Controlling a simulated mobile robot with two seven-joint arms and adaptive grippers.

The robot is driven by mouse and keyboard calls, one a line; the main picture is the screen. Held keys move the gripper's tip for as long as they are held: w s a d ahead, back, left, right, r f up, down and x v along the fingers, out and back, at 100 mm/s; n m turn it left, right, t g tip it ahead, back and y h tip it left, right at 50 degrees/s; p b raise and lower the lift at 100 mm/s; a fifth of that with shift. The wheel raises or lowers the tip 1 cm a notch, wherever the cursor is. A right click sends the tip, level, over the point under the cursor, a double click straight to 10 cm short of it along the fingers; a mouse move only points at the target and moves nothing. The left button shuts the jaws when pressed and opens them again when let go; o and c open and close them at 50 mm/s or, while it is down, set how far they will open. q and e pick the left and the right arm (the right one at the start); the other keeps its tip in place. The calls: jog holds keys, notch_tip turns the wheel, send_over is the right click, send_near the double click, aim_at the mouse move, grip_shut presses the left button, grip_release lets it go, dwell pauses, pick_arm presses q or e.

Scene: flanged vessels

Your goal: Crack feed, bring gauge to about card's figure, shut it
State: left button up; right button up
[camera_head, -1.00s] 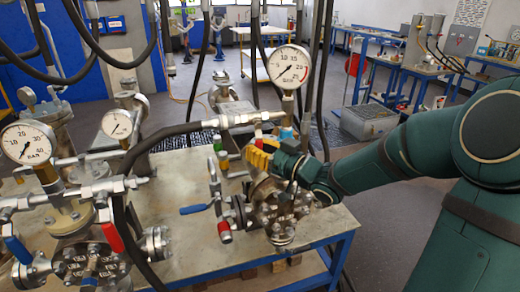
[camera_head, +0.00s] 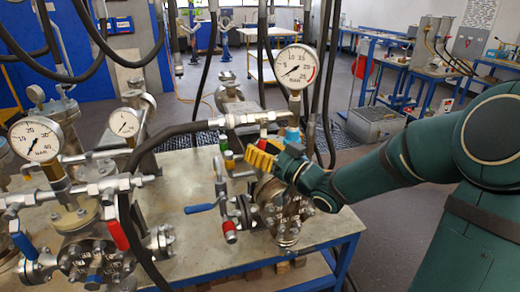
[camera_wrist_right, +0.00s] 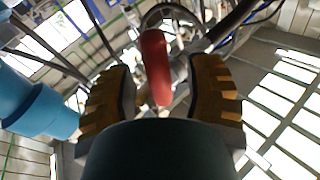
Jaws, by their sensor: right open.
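The right-hand vessel (camera_head: 283,212) stands on the bench with a round dial gauge (camera_head: 295,66) above it. The gauge is marked in BAR up to 25, and its needle points to the lower left, near the low end. My right gripper (camera_head: 262,158), with yellow fingers, is at the upper part of this vessel. In the right wrist view a red handle (camera_wrist_right: 155,65) shows between the two open fingers (camera_wrist_right: 165,95), with gaps on both sides. I cannot make out which handle is the feed's. No card is readable. My left gripper is not in view.
A blue lever (camera_head: 199,208) and a red-ended valve (camera_head: 230,232) stick out between the vessels. Black hoses (camera_head: 132,240) hang across. The bench top (camera_head: 190,255) is partly bare in front.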

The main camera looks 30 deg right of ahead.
jog(key=v, duration=1.2)
dwell(6.8)
